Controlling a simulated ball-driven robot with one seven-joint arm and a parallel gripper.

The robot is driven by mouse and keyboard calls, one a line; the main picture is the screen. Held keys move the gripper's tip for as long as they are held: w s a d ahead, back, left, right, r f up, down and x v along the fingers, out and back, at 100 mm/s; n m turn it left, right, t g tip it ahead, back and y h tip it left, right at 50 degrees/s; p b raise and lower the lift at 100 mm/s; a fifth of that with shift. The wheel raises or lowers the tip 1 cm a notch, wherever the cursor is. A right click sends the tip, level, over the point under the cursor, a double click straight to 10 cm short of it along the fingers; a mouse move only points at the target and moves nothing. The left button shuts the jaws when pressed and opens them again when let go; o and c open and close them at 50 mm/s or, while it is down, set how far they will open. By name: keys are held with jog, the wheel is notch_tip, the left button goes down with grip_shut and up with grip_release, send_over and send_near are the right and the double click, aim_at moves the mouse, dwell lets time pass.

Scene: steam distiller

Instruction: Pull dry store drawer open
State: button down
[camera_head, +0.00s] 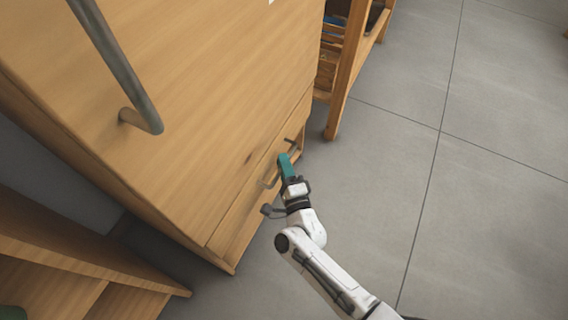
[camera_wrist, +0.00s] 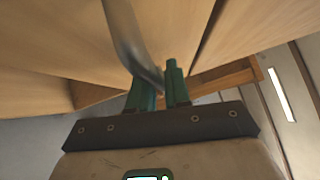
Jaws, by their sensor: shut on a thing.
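The dry store drawer (camera_head: 238,219) is the low, long wooden front at the bottom of the large wooden cabinet. It looks about flush with the cabinet; a small gap cannot be ruled out. Its grey metal bar handle (camera_head: 268,183) shows at both ends, with the middle hidden by my gripper. My gripper (camera_head: 285,160), with teal fingers, is shut on this handle. In the wrist view the handle (camera_wrist: 125,35) runs down between the two fingertips (camera_wrist: 158,85).
The cabinet (camera_head: 190,100) has a larger vertical bar handle (camera_head: 118,65) higher up. An open wooden shelf (camera_head: 75,265) stands at the lower left. A wooden rack (camera_head: 345,70) stands beyond the cabinet. The grey tiled floor (camera_head: 470,200) at right is clear.

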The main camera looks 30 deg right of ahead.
jog(key=shift+s, duration=0.15)
jog(key=s+d+b, duration=0.2)
jog(key=s+d, duration=0.7)
jog(key=s, duration=0.4)
jog(key=s+d+b, duration=0.2)
jog(key=s+d, duration=0.8)
jog(key=s, duration=0.3)
jog(key=shift+s, duration=0.15)
jog(key=shift+d, duration=0.1)
jog(key=c, duration=1.2)
grip_release()
